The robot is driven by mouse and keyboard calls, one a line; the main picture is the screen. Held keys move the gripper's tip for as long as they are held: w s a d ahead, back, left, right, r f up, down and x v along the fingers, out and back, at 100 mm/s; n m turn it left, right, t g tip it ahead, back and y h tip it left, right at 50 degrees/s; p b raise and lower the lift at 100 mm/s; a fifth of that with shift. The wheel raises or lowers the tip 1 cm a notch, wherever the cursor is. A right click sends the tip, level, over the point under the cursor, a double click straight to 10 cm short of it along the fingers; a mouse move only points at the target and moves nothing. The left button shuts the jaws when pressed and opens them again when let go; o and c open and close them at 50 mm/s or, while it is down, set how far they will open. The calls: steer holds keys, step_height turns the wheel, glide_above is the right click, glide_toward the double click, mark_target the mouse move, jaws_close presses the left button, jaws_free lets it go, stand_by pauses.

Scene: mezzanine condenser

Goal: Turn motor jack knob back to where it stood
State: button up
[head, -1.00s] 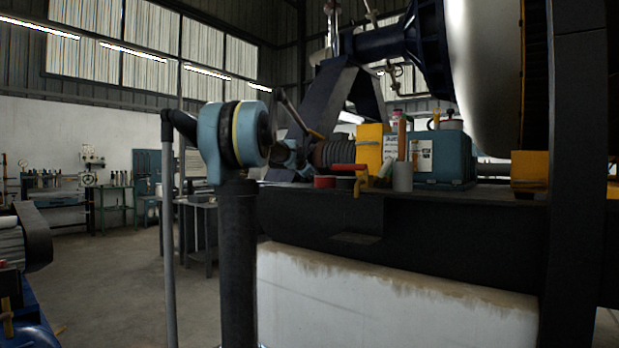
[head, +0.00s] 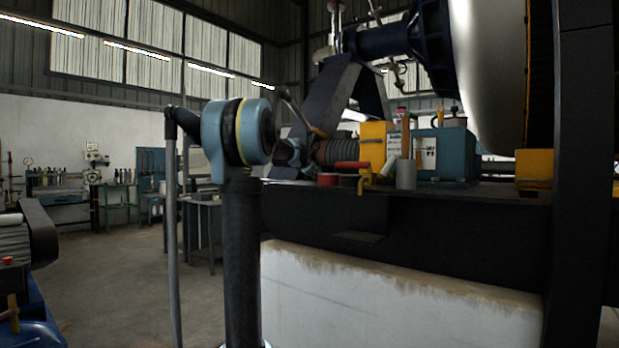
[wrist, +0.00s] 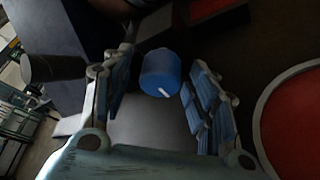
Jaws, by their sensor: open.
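In the wrist view, a blue round knob (wrist: 160,72) with a white pointer mark stands on a dark surface, beyond and between the fingers of my gripper (wrist: 158,82). I take it for the motor jack knob. The white mark points down and to the right in the picture. My gripper is open, with blue pads on either side of the gap. A gap shows between the knob and the right finger; whether the left finger touches it I cannot tell. In the head view, my arm hides the place, and I cannot make out the knob.
A red round thing (wrist: 295,125) lies close on the right in the wrist view. In the head view, the dark bench (head: 420,215) holds a yellow block (head: 372,146), a red-handled clamp (head: 362,172), a grey cylinder (head: 406,174) and a teal box (head: 445,155). Open floor lies left.

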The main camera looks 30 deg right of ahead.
steer(key=n+g, duration=0.1)
steer(key=n, duration=0.1)
steer(key=shift+w+n+g, duration=0.15)
steer(key=shift+n+g, duration=0.25)
steer(key=n+g, duration=0.1)
steer(key=n, duration=0.1)
steer(key=shift+a+n+g+h, duration=0.1)
steer(key=shift+n+g+h, duration=0.2)
steer(key=shift+g+h, duration=0.1)
steer(key=shift+a+r+n+g, duration=0.1)
steer(key=shift+n+g, duration=0.3)
steer(key=v, duration=1.8)
steer(key=s+a+f+m+y, duration=0.1)
steer(key=s+a+f+m, duration=0.3)
steer(key=f, duration=0.4)
steer(key=s+a+f+m+y, duration=0.2)
steer(key=s+a+f, duration=0.3)
steer(key=f, duration=0.3)
steer(key=shift+a+m, duration=0.75)
steer(key=shift+m, duration=0.15)
steer(key=shift+s, duration=0.1)
